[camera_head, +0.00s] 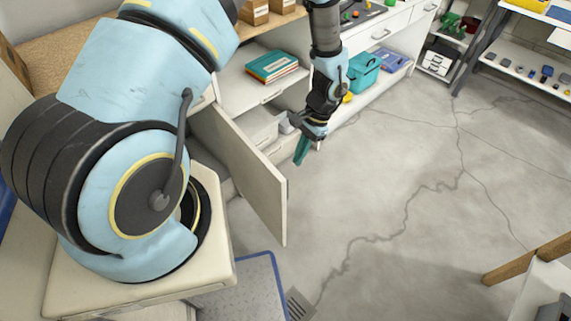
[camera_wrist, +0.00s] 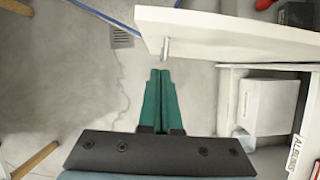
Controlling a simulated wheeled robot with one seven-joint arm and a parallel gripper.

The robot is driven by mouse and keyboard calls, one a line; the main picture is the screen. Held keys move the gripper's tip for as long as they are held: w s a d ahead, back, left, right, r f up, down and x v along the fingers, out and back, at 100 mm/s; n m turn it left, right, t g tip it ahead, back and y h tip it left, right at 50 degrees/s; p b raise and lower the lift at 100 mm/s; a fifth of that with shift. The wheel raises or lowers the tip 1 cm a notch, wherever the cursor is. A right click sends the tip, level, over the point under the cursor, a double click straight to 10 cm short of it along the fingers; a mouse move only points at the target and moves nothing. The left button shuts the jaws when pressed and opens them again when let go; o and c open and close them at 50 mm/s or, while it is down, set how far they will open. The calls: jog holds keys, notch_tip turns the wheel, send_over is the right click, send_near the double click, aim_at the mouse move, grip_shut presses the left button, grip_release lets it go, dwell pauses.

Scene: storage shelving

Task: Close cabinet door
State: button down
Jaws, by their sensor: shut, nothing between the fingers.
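The cabinet door (camera_head: 246,172) is a pale panel that stands open, swung out from the cabinet over the floor. In the wrist view the door (camera_wrist: 235,32) crosses the upper right, with a small metal handle (camera_wrist: 166,47) near its free end. My gripper (camera_head: 301,152) hangs to the right of the door in the head view, apart from it. In the wrist view its green fingers (camera_wrist: 160,78) are together and empty, pointing toward the handle end of the door. The cabinet interior (camera_wrist: 257,100) shows right of the fingers, holding a white box. My arm hides part of the cabinet.
An open drawer or shelf with books (camera_head: 272,66) sits above the door. A teal bin (camera_head: 363,70) stands on a low shelf to the right. A dark shelving rack (camera_head: 480,45) is at the back right. The cracked concrete floor (camera_head: 400,190) is clear.

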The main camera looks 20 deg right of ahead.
jog(key=shift+s+a+f+p, duration=0.3)
jog(key=shift+a+p, duration=0.05)
jog(key=shift+a, duration=0.35)
jog(key=shift+s+a+f+p, duration=0.25)
jog(key=shift+a+p, duration=0.05)
jog(key=shift+a, duration=0.45)
jog(key=shift+s+a+f+p, duration=0.3)
jog(key=shift+a+p, duration=0.05)
jog(key=shift+a, duration=0.35)
jog(key=shift+a, duration=0.1)
